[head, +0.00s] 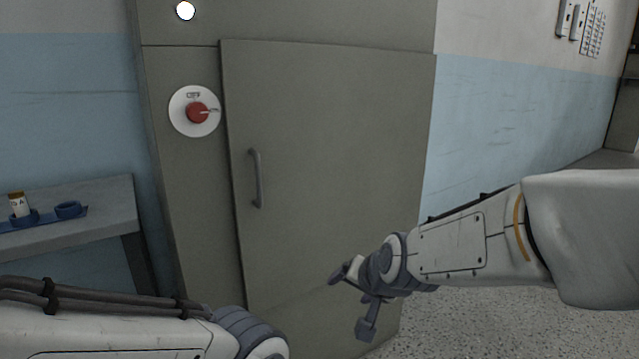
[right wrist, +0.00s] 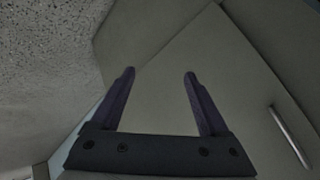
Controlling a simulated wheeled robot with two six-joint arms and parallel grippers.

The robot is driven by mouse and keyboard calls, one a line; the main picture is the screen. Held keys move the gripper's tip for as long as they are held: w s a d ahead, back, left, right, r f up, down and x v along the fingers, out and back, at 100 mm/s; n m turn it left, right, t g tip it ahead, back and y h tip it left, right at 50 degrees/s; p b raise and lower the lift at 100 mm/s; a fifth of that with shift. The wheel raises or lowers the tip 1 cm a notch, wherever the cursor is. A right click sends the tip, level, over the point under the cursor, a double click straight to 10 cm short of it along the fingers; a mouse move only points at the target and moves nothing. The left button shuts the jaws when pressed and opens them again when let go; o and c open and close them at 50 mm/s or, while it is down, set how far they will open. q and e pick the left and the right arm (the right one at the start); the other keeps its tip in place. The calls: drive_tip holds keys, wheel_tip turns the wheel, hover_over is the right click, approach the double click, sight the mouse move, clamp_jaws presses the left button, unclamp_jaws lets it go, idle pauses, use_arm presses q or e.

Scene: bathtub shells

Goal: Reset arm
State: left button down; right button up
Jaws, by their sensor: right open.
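My right gripper (head: 352,300) is in front of the lower part of a grey cabinet door (head: 335,140), below and to the right of its handle. In the right wrist view its two fingers (right wrist: 160,75) are spread with nothing between them. The door handle (head: 256,178) is a vertical bar near the door's left edge, and it also shows in the right wrist view (right wrist: 290,135), apart from the fingers. My left arm enters at the lower left of the head view, and its gripper is out of the picture.
A red knob (head: 198,112) on a white round plate sits on the cabinet, left of the door. A grey table (head: 105,190) at the left holds a bottle (head: 18,204) and a blue ring-shaped holder (head: 68,209). Speckled floor (head: 500,325) lies open at the lower right.

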drive_tip(key=s+d+f+n+g+h, duration=0.35)
drive_tip(key=s+d+f+g, duration=0.25)
drive_tip(key=s+d+f, duration=0.7)
drive_tip(key=s+a+r+n+g+y, duration=0.1)
drive_tip(key=s+a+r+n, duration=0.3)
drive_tip(key=s+a, duration=0.3)
drive_tip(key=s+a+r+n+g+y, duration=0.1)
drive_tip(key=s+a+r+n, duration=0.3)
drive_tip(key=s+a, duration=0.35)
wheel_tip(320, 180, up, 37)
drive_tip(key=p, duration=3.8)
drive_tip(key=shift+w+d+f, duration=0.15)
drive_tip(key=shift+d, duration=0.15)
